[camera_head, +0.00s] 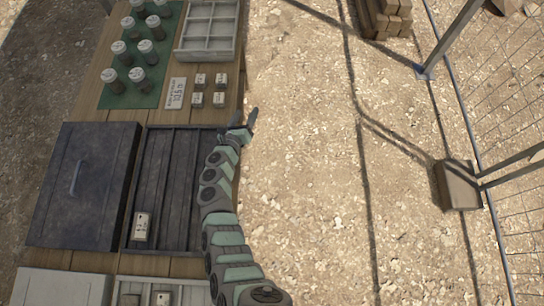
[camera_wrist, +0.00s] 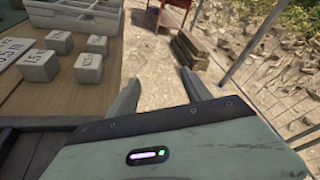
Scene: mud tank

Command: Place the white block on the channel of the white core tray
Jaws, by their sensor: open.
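Several small pale blocks with dark markings stand on the wooden table beside a label plate; one is the near-right block (camera_head: 219,99). These blocks (camera_wrist: 89,68) show at the left in the wrist view. Another pale block (camera_head: 141,226) sits in a channel of the dark core tray (camera_head: 172,185). The white core tray (camera_head: 118,288) shows partly at the bottom edge in the head view, with small items in it; its near part is out of frame. My gripper (camera_head: 245,122) is open and empty past the table's right edge; its fingers (camera_wrist: 159,82) are apart over the ground.
A dark lid (camera_head: 84,182) lies open left of the dark tray, and a pale lid (camera_head: 60,288) left of the white one. A white compartment box (camera_head: 209,30) and jars on a green mat (camera_head: 130,92) stand farther back. A mesh fence (camera_head: 512,100) is at right.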

